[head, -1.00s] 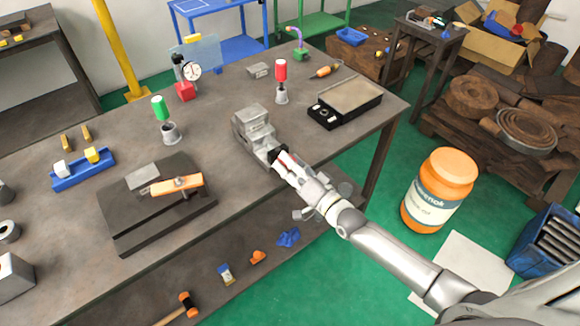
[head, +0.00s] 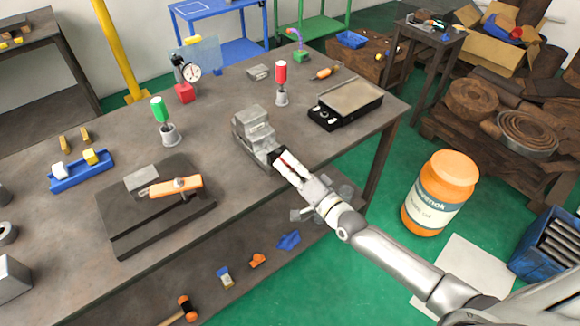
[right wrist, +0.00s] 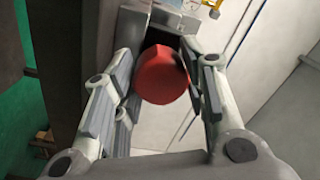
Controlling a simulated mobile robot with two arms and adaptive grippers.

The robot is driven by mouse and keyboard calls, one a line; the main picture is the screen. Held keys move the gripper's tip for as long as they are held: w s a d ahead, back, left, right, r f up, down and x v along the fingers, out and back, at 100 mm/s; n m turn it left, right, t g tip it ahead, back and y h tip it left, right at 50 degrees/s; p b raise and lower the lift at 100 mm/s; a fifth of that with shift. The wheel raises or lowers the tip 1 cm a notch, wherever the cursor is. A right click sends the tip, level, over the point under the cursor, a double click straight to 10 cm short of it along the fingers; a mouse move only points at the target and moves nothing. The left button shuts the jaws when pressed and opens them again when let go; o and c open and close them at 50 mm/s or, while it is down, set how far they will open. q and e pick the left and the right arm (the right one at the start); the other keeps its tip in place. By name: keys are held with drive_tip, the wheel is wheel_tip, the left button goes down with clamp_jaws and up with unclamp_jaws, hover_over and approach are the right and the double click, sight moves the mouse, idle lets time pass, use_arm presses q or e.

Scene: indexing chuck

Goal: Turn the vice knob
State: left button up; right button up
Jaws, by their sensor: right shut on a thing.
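The grey metal vice (head: 254,131) stands near the front edge of the workbench. Its red round knob (right wrist: 162,75) shows in the right wrist view between the two fingers of my right gripper. In the head view my right gripper (head: 284,165) reaches in from the lower right to the front end of the vice. It is shut on the knob, and its fingers hide most of the knob in the head view. Part of the grey vice body (right wrist: 172,18) shows behind the knob in the right wrist view. My left gripper is not in view.
Left of the vice is a dark fixture plate (head: 130,225) with an orange bar (head: 175,186). A black tray (head: 345,103) and a red-handled tool (head: 281,75) stand to its right. The workbench (head: 215,130) is bare just left of the vice.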

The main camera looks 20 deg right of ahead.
drive_tip(key=o, duration=1)
drive_tip(key=shift+s, duration=0.1)
drive_tip(key=shift+f, duration=0.1)
drive_tip(key=shift+s+d+f, duration=0.15)
drive_tip(key=shift+s, duration=0.2)
drive_tip(key=shift+r+v, duration=0.2)
drive_tip(key=shift+v, duration=1.6)
drive_tip(key=shift+r+v, duration=0.2)
drive_tip(key=shift+v, duration=1.55)
